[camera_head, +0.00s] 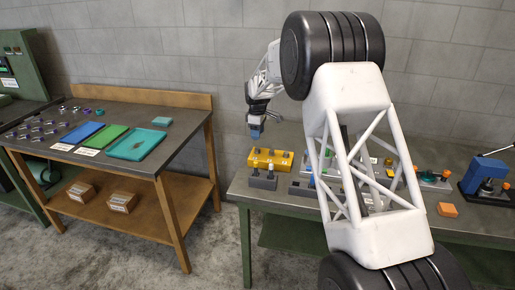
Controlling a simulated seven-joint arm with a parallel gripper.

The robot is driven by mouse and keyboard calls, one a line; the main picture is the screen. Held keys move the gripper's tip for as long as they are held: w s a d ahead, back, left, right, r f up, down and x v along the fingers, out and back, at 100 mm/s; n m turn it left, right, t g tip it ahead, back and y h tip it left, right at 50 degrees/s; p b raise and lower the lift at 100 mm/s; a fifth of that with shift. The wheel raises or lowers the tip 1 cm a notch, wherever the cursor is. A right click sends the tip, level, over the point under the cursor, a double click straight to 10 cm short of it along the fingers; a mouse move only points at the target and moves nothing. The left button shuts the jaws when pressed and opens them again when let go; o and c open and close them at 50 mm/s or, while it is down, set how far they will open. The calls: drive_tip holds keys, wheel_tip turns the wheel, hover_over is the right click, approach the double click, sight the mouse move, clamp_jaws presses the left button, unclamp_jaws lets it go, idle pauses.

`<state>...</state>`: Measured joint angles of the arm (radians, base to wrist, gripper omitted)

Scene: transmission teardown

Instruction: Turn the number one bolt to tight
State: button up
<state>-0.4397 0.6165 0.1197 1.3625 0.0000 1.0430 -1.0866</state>
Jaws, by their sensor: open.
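A yellow block (270,159) sits on grey supports near the left end of the grey workbench (245,189). Small dark bolt-like parts and markings show on it. They are too small for me to read, so I cannot tell which bolt is number one or how tight it is. My gripper (256,133) hangs pointing down above the left part of the yellow block, with a visible gap between them. Its tip area looks blue and its jaws are open. Nothing is clearly held in it. My own arm hides the middle of the bench.
A blue press-like device (485,171) and an orange block (447,210) stand on the bench's right side. A separate wooden table (170,120) at left holds a blue tray (83,132), a green tray (106,138) and a teal tray (137,144). Clear floor separates them.

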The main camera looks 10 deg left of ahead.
sight(258, 150)
drive_tip(key=shift+f, duration=3.9)
drive_tip(key=shift+c, duration=0.5)
clamp_jaws()
